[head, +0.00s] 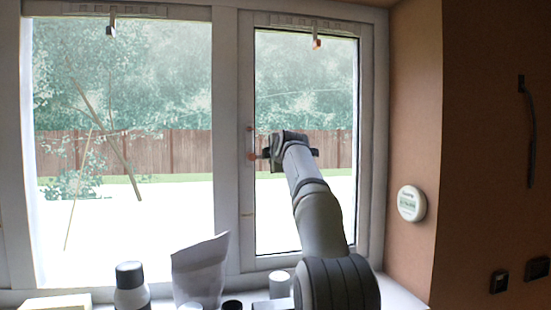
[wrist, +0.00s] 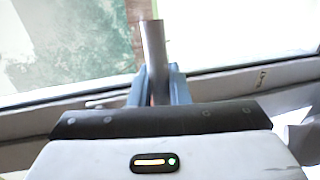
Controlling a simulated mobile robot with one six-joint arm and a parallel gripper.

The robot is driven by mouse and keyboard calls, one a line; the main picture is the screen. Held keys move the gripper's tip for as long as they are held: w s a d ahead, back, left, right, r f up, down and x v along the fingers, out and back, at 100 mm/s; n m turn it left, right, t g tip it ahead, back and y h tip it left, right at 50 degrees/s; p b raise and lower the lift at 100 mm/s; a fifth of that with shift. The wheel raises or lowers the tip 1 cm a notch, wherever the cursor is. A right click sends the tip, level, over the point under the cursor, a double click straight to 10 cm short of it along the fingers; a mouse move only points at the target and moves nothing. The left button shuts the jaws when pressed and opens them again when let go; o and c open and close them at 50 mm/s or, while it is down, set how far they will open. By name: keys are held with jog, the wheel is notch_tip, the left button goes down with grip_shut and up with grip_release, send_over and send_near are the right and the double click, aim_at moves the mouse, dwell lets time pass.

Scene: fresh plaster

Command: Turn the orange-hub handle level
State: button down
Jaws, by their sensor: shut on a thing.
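The orange-hub handle (head: 251,157) is on the white upright frame left of the narrower window pane. Its lever is largely hidden behind my gripper in the head view. My gripper (head: 285,152) is at the window just right of the hub. In the wrist view, a grey metal lever (wrist: 153,42) stands between the blue-grey fingers of my gripper (wrist: 157,88), which is shut on it. A bit of orange shows low between the fingers. The lever's exact angle on the window is hard to tell.
On the sill stand a dark-capped bottle (head: 131,290), a pale paper bag (head: 200,270) and a white cup (head: 279,284). Latches hang at the top of the frame, one dark (head: 111,28), one orange (head: 316,43). A round white device (head: 411,203) is on the right wall.

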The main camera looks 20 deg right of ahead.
jog(key=c, duration=1.4)
grip_release()
jog(key=shift+c, duration=0.2)
jog(key=b+v, duration=0.4)
jog(key=v, duration=0.3)
jog(key=shift+s+r, duration=0.15)
jog(key=shift+s, duration=0.25)
jog(key=s+a+f+m+g, duration=0.4)
jog(key=s+f+m, duration=0.1)
jog(key=s+f, duration=0.9)
jog(key=s+a+f+m+g+y, duration=0.1)
jog(key=s+a+f+m+g, duration=0.3)
jog(key=s+f, duration=1.1)
jog(key=s+a+f+m+g, duration=0.4)
jog(key=s+f+m, duration=0.4)
jog(key=s+f, duration=0.6)
notch_tip(320, 180, down, 3)
jog(key=shift+s+r+g, duration=0.2)
jog(key=shift+s+g, duration=0.1)
jog(key=shift+s, duration=0.05)
